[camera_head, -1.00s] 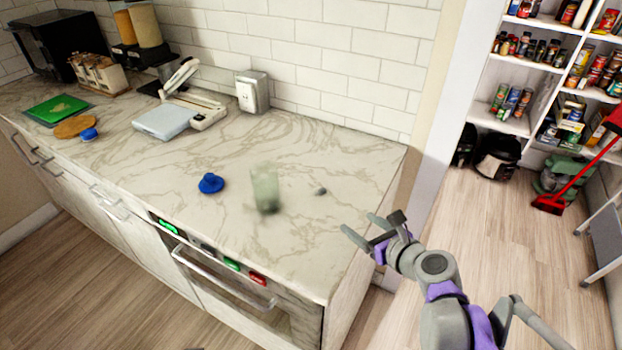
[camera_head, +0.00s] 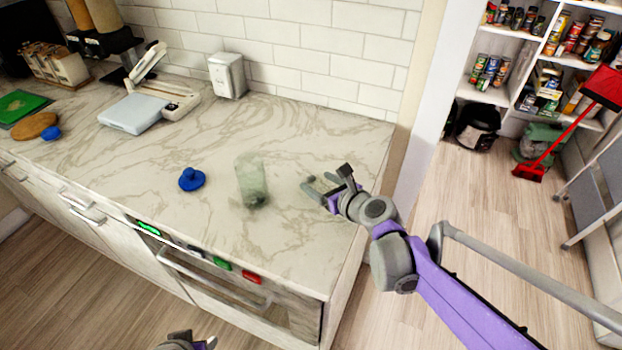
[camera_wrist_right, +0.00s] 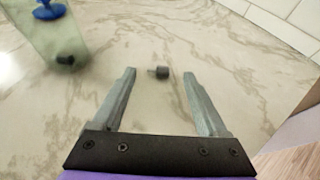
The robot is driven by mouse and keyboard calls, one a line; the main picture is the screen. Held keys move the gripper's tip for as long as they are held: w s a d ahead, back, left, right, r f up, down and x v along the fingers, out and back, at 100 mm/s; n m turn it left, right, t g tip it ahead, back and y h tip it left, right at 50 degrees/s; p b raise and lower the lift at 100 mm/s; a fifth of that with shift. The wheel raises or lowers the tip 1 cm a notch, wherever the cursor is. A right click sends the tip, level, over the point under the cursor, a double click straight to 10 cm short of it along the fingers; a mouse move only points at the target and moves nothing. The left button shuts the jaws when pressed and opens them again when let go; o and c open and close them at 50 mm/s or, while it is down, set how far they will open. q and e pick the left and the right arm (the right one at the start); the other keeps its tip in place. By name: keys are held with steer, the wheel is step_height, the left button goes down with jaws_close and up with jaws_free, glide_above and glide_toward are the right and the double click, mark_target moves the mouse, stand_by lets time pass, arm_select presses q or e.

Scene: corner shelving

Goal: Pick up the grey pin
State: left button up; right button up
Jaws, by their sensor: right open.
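The grey pin (camera_wrist_right: 160,72) is a small dark-grey cylinder with a thinner end. It lies on the marble counter and shows in the right wrist view at the gap between my right fingertips. In the head view the pin (camera_head: 311,178) is tiny beside the fingers. My right gripper (camera_head: 317,181) is open and empty, low over the counter's right part, one finger on each side of the pin's line. Whether the tips have passed it is hard to tell. A bit of my left gripper (camera_head: 192,342) shows at the bottom edge; its jaws are unclear.
A blue knobbed object (camera_head: 192,179) lies further left. A white scale-like device (camera_head: 135,112) and a metal box (camera_head: 227,75) stand behind. The counter around the pin is clear.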

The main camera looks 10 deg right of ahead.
mark_target(310, 177)
steer(key=x, duration=0.3)
steer(key=shift+a, duration=0.15)
jaws_close()
